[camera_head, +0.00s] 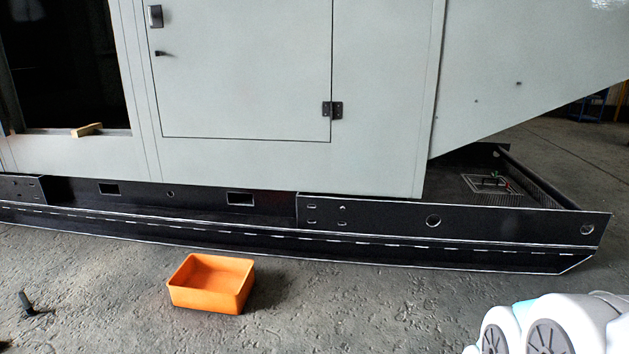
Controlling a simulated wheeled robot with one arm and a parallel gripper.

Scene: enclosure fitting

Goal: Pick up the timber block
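The timber block (87,130) is a small light-brown piece of wood. It lies on the lower sill of the dark opening (68,70) in the grey enclosure, at the upper left of the head view. It sits slightly tilted in the picture, with free space around it. A white and grey part of my own arm shows at the bottom right, far from the block. My gripper is not in view.
An orange open bin (211,284) stands on the concrete floor before the black base frame (380,222). A small black object (27,303) is on the floor at lower left. The grey enclosure's closed door (245,75) is right of the opening.

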